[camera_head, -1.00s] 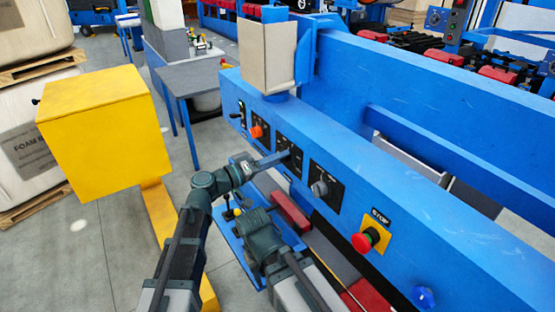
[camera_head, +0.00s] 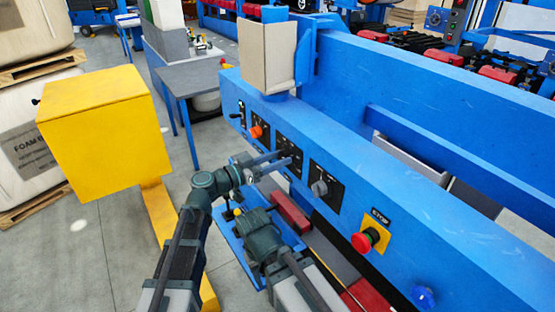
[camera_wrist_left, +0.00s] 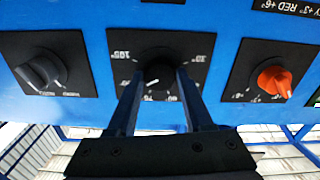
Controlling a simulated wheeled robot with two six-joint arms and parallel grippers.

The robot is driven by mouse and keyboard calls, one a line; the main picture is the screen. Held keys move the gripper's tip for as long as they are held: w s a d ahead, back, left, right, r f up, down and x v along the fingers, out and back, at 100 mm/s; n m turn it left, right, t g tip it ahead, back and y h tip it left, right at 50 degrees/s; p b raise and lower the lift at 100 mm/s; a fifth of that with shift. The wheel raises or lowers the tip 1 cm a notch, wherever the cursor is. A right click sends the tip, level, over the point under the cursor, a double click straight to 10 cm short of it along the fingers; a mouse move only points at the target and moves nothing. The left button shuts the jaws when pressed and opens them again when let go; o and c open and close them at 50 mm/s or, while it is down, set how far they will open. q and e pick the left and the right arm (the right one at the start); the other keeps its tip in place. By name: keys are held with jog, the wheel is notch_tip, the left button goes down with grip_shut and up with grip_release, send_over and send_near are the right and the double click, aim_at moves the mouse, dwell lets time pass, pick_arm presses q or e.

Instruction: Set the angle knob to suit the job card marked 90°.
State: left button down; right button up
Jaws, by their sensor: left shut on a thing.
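The angle knob (camera_wrist_left: 158,80) is a dark round knob on a black plate with white degree marks, upside down in the left wrist view. 105 reads at the plate's upper left and 75 below the knob. A white pointer line on the knob slants to the lower left, near the 75 side; its exact reading is too small to tell. My left gripper (camera_wrist_left: 156,88) is shut on this knob, one finger on each side. In the head view my left gripper (camera_head: 284,160) reaches the panel and hides most of the knob. I see no job card marked 90°.
An orange knob (camera_wrist_left: 276,82) and a grey knob (camera_wrist_left: 40,70) flank it. A black strip (camera_wrist_left: 287,8) reads "RED +6°", partly cut off. A red stop button (camera_head: 364,241) and a blue button (camera_head: 424,298) sit further right. A yellow box (camera_head: 105,130) stands left.

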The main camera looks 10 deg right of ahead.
pick_arm(q)
jog(key=shift+f+m, duration=0.1)
jog(key=shift+m, duration=0.5)
jog(key=shift+s, duration=0.1)
jog(key=shift+c, duration=1.6)
grip_release()
jog(key=v, duration=1.3)
jog(key=shift+a, duration=0.4)
jog(key=shift+s, duration=0.1)
